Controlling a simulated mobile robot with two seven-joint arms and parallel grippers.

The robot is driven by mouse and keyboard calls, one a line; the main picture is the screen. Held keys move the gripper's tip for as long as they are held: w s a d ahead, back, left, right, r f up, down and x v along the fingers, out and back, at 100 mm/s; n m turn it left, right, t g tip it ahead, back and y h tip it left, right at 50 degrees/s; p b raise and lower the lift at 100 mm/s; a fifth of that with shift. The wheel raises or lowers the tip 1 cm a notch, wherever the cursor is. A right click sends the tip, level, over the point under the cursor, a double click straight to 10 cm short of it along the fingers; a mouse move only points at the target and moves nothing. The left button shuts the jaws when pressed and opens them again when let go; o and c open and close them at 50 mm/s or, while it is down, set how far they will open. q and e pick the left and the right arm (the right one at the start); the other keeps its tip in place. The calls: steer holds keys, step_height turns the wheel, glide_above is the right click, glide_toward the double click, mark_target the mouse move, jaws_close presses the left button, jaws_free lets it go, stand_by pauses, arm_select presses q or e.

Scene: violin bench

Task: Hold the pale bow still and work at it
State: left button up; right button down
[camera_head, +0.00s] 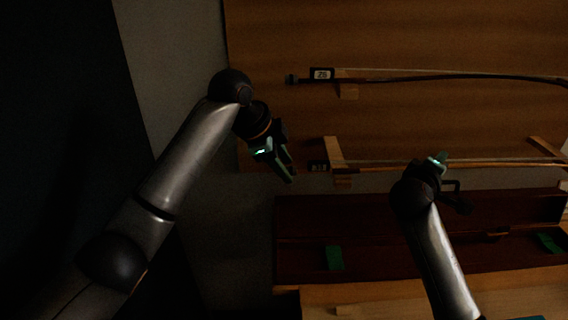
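The pale bow (500,165) lies level in the lower middle of the head view, its dark frog end (319,166) at the left beside a small wooden rest (335,152). My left gripper (287,170) is to the left of the frog end, apart from it, with nothing seen in it. Its fingers overlap in dim light, so its opening is unclear. My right gripper (438,160) is at the middle of the pale bow and overlaps its stick in the picture. Its own wrist hides most of its fingers, and I cannot tell whether it touches the bow.
A darker bow (450,77) with a white label (321,74) lies farther back on the wooden bench (400,120). A long dark red-brown case (380,230) with green patches (334,257) lies in front. A second wooden rest (545,148) stands at the right. The scene is dim.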

arm_select(q)
jaws_close()
steer(key=shift+r, duration=0.1)
stand_by(0.4)
steer(key=shift+w+n+g, duration=0.3)
steer(key=shift+w+g, duration=0.1)
steer(key=shift+g, duration=1.1)
steer(key=shift+s, duration=0.1)
steer(key=shift+o, duration=0.8)
jaws_free()
steer(key=shift+a+r, duration=0.1)
steer(key=v, duration=1.2)
